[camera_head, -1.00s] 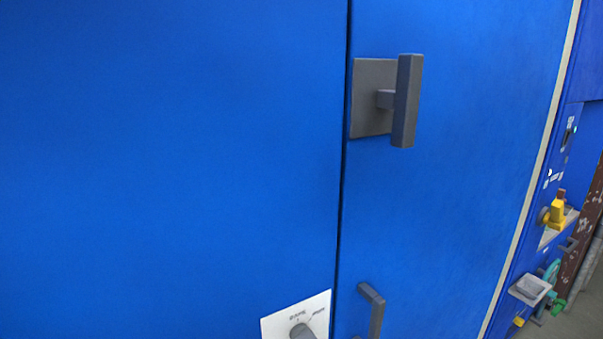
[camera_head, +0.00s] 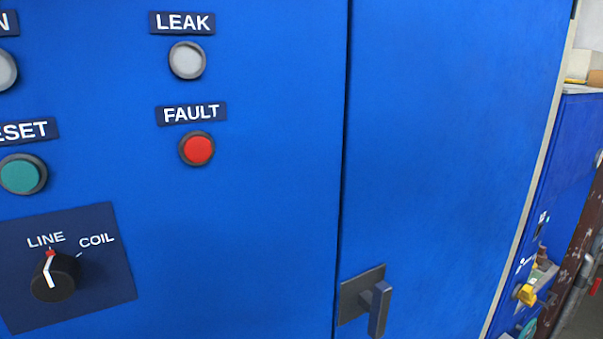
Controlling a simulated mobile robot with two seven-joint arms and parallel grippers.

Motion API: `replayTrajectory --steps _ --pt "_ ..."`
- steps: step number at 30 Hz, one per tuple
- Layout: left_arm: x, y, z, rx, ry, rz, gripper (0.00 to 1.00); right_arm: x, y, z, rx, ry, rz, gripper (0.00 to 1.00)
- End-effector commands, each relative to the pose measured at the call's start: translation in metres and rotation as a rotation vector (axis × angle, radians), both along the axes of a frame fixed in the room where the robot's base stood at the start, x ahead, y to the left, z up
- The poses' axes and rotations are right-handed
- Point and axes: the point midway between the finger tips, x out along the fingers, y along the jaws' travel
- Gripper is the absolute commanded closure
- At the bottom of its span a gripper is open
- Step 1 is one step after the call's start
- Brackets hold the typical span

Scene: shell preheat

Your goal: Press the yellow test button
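No yellow test button shows on the part of the blue cabinet (camera_head: 260,230) in view. The panel carries a red button (camera_head: 198,149) under a FAULT label, a pale grey round lamp or button (camera_head: 187,61) under a LEAK label, and a green button (camera_head: 22,174) under a label cut off to "ESET". A black rotary knob (camera_head: 56,277) sits on a dark plate marked LINE and COIL, its pointer toward LINE. Neither of my grippers is in view.
A grey door handle (camera_head: 371,300) sticks out right of the door seam. Another pale round fixture (camera_head: 5,70) is cut off at the left edge. Farther right stand another blue unit with a yellow part (camera_head: 527,294) and a shelf with boxes (camera_head: 583,66).

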Motion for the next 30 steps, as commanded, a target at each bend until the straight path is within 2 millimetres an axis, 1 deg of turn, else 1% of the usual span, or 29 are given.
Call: replayTrajectory --steps 5,8,30 --pt "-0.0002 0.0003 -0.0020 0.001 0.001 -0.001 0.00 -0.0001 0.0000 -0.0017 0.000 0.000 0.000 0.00" --pt "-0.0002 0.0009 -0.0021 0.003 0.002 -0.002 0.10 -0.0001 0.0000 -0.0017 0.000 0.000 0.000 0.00" --pt "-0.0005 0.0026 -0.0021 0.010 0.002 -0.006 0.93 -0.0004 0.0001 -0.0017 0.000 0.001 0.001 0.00"
